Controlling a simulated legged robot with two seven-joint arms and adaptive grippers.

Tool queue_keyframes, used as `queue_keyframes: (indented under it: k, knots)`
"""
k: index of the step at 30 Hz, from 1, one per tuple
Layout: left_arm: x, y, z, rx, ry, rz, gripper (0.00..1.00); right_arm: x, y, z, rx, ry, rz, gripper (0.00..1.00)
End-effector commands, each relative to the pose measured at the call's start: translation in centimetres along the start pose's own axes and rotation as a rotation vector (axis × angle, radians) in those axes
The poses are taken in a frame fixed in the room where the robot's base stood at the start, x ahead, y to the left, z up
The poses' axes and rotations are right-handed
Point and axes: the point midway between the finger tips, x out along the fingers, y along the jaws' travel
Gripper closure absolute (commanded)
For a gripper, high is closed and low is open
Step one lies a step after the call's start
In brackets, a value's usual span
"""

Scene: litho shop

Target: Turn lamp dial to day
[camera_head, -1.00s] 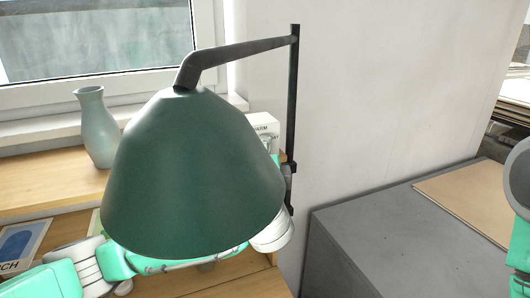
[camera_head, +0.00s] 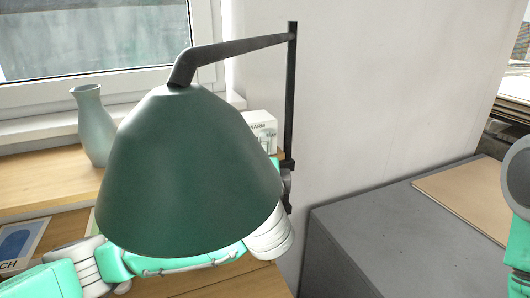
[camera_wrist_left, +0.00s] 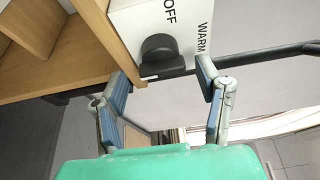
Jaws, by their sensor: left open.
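The lamp's dial is a black knob (camera_wrist_left: 160,48) on a white control box (camera_wrist_left: 188,18), seen in the left wrist view. The words OFF and WARM show on the box; a day mark is not readable there, and I cannot tell where the knob points. In the head view the box (camera_head: 262,126) shows partly behind the green lamp shade (camera_head: 185,170), which hides the knob. My left gripper (camera_wrist_left: 162,80) is open, its fingers on either side of the knob and short of it, with nothing between them. The shade hides it in the head view. My right gripper is out of view.
The lamp's black arm (camera_head: 235,48) joins a vertical post (camera_head: 292,100) against the wall. A pale vase (camera_head: 94,125) stands on the wooden shelf (camera_head: 45,183) at left. A grey cabinet (camera_head: 400,240) with a brown board (camera_head: 475,190) stands at right.

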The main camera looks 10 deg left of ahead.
Motion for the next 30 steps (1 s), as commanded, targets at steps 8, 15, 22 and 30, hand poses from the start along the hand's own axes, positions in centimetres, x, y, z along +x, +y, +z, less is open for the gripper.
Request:
queue_keyframes:
  k: [8, 15, 22, 30]
  knots:
    - [-6.0, 0.2, -0.2, 0.0, 0.005, 0.003, 0.41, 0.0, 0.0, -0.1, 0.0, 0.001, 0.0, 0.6]
    - [-9.5, 0.3, -0.2, 0.001, 0.003, 0.005, 0.41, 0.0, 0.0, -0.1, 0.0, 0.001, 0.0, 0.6]
    - [-10.2, 0.4, -0.1, 0.002, 0.001, 0.006, 0.41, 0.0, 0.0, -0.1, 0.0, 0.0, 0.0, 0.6]
    - [-10.2, 0.4, -0.1, 0.001, 0.001, 0.006, 0.41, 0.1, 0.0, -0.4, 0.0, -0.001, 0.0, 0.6]
